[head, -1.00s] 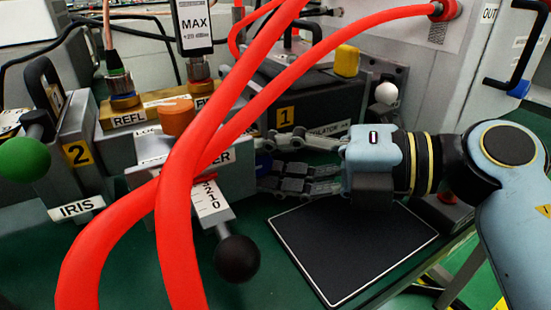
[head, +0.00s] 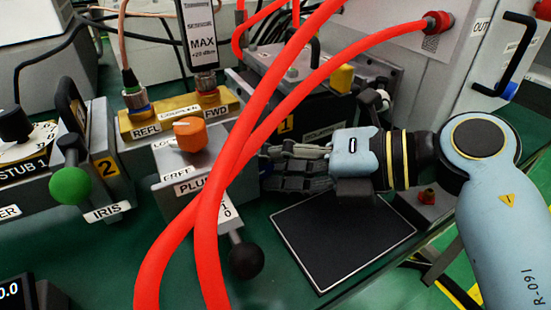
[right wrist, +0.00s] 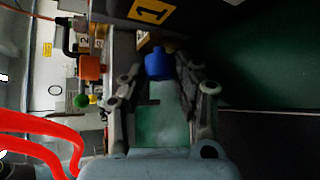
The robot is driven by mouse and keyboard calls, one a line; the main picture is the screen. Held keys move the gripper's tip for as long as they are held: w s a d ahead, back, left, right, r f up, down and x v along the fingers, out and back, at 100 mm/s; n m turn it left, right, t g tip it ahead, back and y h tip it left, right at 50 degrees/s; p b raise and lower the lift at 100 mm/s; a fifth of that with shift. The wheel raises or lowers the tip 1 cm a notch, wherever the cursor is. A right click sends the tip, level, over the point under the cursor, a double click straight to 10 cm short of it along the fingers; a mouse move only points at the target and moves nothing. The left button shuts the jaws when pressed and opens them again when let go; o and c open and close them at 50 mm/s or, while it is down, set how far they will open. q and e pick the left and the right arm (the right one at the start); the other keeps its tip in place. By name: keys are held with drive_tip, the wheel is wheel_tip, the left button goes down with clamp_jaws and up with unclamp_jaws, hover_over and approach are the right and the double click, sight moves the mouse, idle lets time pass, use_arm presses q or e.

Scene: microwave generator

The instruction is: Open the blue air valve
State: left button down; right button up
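The blue air valve (right wrist: 158,63) shows in the right wrist view as a small blue knob, ahead and between the ends of my right gripper's fingers. The fingers (right wrist: 160,82) stand apart on either side, with a clear gap between them. I cannot tell whether either finger touches the knob. In the head view my right gripper (head: 270,167) reaches left behind the red hoses, beside the plunger block (head: 205,170). The valve is hidden there by the fingers and the block. My left gripper is not in view.
Thick red hoses (head: 262,120) cross in front of the plunger block. A black box marked 1 (head: 325,105) stands behind my right gripper. A black-knobbed rod (head: 246,261) sticks out near a flat black pad (head: 345,243). An orange knob (head: 190,134) tops the plunger block.

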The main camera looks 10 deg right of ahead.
drive_tip(key=o, duration=0.4)
drive_tip(key=v, duration=1)
drive_tip(key=shift+s+d, duration=0.1)
drive_tip(key=shift+d, duration=0.15)
drive_tip(key=shift+s+d+r, duration=0.3)
drive_tip(key=shift+d+r, duration=0.05)
drive_tip(key=shift+d, duration=0.25)
drive_tip(key=shift+c, duration=0.3)
